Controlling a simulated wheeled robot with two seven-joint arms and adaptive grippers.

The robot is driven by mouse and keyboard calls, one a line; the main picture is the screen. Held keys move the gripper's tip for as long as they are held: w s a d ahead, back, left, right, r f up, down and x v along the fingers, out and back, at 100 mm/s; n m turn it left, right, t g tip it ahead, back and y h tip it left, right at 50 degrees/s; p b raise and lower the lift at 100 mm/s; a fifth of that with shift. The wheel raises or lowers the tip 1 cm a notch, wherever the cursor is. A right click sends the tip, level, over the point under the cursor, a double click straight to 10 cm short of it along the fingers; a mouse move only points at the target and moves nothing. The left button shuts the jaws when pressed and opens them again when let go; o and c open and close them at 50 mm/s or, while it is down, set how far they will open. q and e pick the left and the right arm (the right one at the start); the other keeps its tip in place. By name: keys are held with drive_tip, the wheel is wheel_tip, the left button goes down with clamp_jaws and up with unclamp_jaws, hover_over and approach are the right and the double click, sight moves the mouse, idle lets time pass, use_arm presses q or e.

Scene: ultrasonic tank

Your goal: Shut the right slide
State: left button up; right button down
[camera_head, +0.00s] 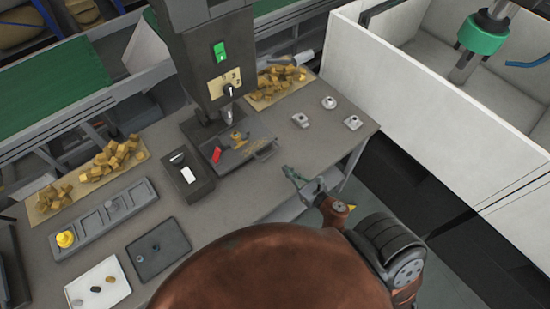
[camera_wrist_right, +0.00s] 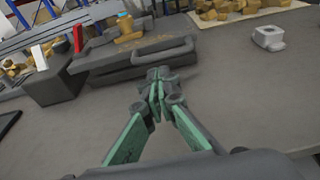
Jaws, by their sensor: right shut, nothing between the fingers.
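The slide is a dark flat plate (camera_head: 238,160) with a bar handle (camera_head: 265,150) at its right end. It sits at the foot of the grey press-like machine (camera_head: 207,55) and projects toward the bench's right front. In the right wrist view the slide's handle (camera_wrist_right: 162,50) lies just beyond my fingertips. My right gripper (camera_head: 290,173) is shut and empty at the bench's front edge, in front of the handle. In the wrist view its green fingers (camera_wrist_right: 157,85) meet near the handle; contact cannot be told. My left gripper is not in view.
A dark box (camera_head: 187,177) with a white switch stands left of the slide, beside a red lever (camera_head: 216,154). Small pale metal parts (camera_head: 329,102) stand on the right of the bench. Brown blocks (camera_head: 278,82) lie behind. Bare bench top surrounds the handle's right side.

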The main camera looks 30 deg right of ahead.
sight(270, 155)
drive_tip(key=p+x, duration=0.1)
drive_tip(key=x, duration=0.7)
drive_tip(key=shift+w+f+p, duration=0.1)
drive_tip(key=shift+w+p, duration=0.15)
drive_tip(key=shift+p, duration=0.1)
